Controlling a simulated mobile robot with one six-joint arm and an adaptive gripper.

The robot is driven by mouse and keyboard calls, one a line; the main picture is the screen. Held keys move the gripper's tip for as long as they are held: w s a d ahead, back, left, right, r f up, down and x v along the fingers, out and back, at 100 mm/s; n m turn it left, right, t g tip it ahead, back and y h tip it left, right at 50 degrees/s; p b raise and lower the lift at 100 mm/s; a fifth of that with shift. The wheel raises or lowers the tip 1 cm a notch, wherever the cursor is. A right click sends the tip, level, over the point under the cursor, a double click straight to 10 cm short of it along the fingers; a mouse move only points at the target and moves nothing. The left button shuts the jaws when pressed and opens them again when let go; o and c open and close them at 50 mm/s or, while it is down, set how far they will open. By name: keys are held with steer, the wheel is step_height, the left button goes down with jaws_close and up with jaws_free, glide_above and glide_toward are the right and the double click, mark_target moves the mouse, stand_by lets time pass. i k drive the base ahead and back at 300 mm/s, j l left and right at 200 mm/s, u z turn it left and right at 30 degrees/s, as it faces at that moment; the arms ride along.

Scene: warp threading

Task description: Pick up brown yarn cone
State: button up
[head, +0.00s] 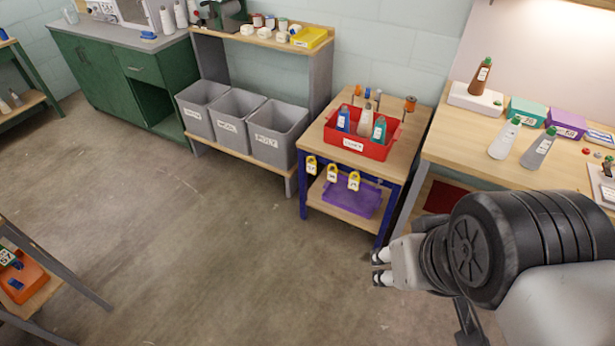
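My gripper (376,269) is low in front of the small wooden cart, pointing left, over the floor. Its two fingers are apart with nothing seen between them. It is well below and left of the brown cone, not touching it.
On the right-hand table, a white cone (504,140) and a grey cone (539,148) stand near teal (527,112) and purple (566,124) boxes. The wooden cart (408,131) holds a red bin (388,148) of cones. Grey bins (279,133) stand left. The floor (190,240) is clear.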

mark_target(477, 87)
steer(key=i+l+z, duration=0.1)
steer(key=l+z, duration=0.25)
steer(key=i+l+z, duration=0.15)
steer(key=l+z, duration=0.2)
steer(key=i+l+z, duration=0.3)
steer(key=k+l, duration=0.1)
